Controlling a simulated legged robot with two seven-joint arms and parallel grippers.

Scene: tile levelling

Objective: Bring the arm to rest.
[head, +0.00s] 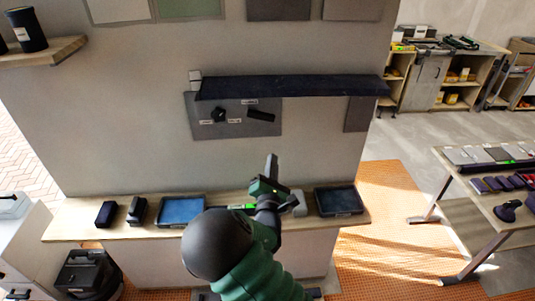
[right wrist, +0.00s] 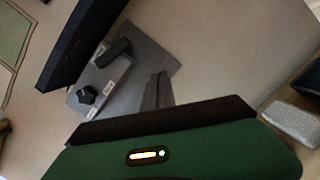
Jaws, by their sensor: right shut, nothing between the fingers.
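My right gripper (head: 271,165) is shut and empty, raised in front of the wall above the narrow bench (head: 75,220). Its closed fingers also show in the right wrist view (right wrist: 158,92). A grey panel (head: 205,130) on the wall carries a black knob (head: 218,114) and a black bar (head: 261,115), above and behind the gripper. A long dark ledge (head: 300,87) runs over the panel. My left gripper is not in view.
The bench holds two dark boxy items at left, a blue tray (head: 182,210), a pale grey block (head: 299,203) partly behind my arm, and a dark tray (head: 338,201). A table (head: 470,205) with several tools stands at right. Open floor (head: 390,225) lies between.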

